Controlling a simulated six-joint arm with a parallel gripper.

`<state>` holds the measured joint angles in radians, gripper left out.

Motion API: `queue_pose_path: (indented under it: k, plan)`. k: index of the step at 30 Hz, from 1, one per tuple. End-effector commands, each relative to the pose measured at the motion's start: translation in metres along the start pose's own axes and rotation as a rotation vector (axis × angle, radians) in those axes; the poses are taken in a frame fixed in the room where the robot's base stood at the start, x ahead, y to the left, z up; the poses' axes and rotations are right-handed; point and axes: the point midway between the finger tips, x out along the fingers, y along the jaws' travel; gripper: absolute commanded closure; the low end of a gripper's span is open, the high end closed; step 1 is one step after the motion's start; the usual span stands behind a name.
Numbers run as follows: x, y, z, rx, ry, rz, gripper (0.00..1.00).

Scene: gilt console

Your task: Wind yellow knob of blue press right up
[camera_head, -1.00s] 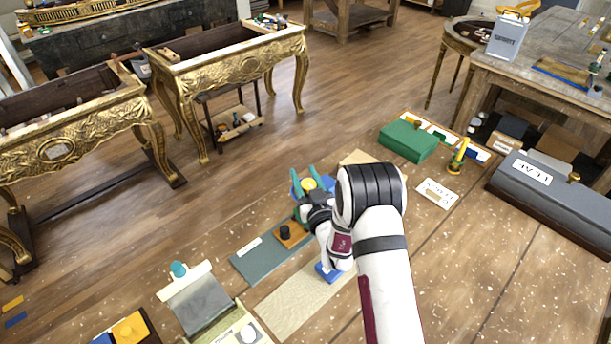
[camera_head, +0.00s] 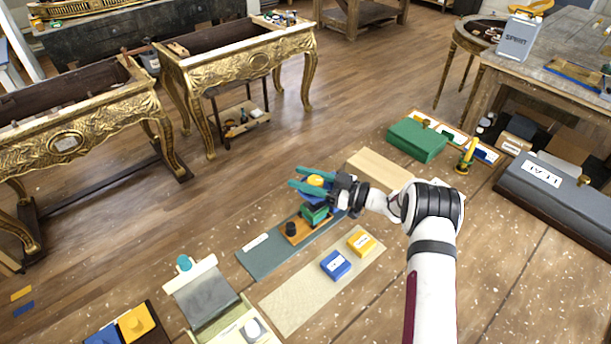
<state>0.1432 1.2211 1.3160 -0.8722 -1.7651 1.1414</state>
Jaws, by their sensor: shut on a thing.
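The blue press (camera_head: 308,196) stands upright on the teal-grey mat (camera_head: 262,262). Its yellow knob (camera_head: 316,180) is on top. A green block (camera_head: 316,214) shows beneath the blue part, and an orange-brown base with a black knob (camera_head: 291,229) sits at its front left. My gripper (camera_head: 297,177) reaches in from the right, nearly level, with its teal fingers on either side of the yellow knob. It is shut on the knob. The fingers and wrist hide part of the press's top and right side.
A blue box (camera_head: 336,265) and a yellow box (camera_head: 362,242) lie on a beige mat (camera_head: 300,308) to the right. A pale board (camera_head: 378,167) and a green case (camera_head: 417,139) lie behind. Open floor lies left of the press.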

Motion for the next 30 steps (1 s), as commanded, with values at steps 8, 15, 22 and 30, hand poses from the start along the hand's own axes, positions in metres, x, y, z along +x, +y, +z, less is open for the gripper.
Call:
queue_pose_path:
  k: [8, 15, 22, 30]
  plan:
    - [-0.001, -0.006, 0.003, 0.002, -0.002, -0.207, 1.0]
    - [-0.001, -0.01, 0.003, 0.003, -0.001, -0.328, 1.0]
    - [-0.002, -0.012, 0.003, 0.005, -0.001, -0.384, 1.0]
    - [-0.002, -0.013, 0.002, 0.006, 0.0, -0.399, 1.0]
